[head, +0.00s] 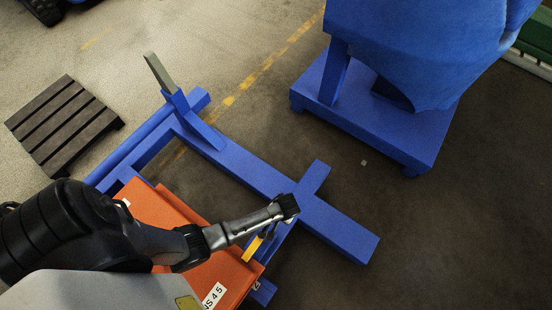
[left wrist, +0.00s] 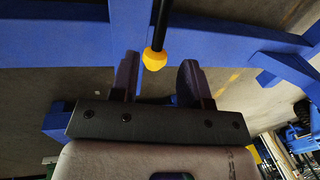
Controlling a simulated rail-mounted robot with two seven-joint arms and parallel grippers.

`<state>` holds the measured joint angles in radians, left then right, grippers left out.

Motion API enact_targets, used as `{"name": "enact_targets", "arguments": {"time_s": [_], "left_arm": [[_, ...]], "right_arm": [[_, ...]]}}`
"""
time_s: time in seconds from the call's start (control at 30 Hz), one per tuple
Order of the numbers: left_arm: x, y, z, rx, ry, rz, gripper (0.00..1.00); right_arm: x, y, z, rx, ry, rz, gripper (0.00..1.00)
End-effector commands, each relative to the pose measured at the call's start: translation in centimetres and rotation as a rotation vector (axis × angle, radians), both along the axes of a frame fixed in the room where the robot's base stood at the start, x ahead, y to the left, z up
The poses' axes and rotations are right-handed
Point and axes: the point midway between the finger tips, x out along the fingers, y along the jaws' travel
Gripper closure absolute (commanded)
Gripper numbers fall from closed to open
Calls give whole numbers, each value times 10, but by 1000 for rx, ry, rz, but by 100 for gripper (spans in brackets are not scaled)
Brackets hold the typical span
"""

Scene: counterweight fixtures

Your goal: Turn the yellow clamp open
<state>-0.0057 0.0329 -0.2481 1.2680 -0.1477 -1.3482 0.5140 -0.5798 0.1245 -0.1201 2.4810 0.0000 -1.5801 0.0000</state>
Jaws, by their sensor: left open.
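A yellow piece (head: 253,247), which I take to be the clamp, shows at the edge of an orange block on the blue fixture in the head view. My left arm partly covers this area. In the left wrist view a black rod with a yellow tip (left wrist: 154,60) comes down from the top. My left gripper (left wrist: 158,76) is open, with its two fingers on either side of the yellow tip and visible gaps to it. The gripper does not grip the tip. In the head view the fingers are hard to make out. My right gripper is not in view.
The orange block (head: 150,207) carries a white label and sits on the blue frame (head: 245,167). A blue upright with a grey tip (head: 159,72) rises from the frame. A large blue machine (head: 410,45) stands at upper right, a dark pallet (head: 65,125) at left. Floor at right is clear.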

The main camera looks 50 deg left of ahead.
Motion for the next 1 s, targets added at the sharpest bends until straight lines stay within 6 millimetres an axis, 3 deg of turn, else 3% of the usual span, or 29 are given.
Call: {"name": "enact_targets", "arguments": {"time_s": [0.1,0.4,0.87,1.0], "left_arm": [[-1,4,-25,0,1,0,58],[-2,10,-55,-1,-1,-1,58],[-3,11,-60,-1,-1,-1,58],[-3,11,-60,-1,-1,-1,69]], "right_arm": [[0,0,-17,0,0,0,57],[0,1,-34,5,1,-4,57],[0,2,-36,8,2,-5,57],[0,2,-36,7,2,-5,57]]}}
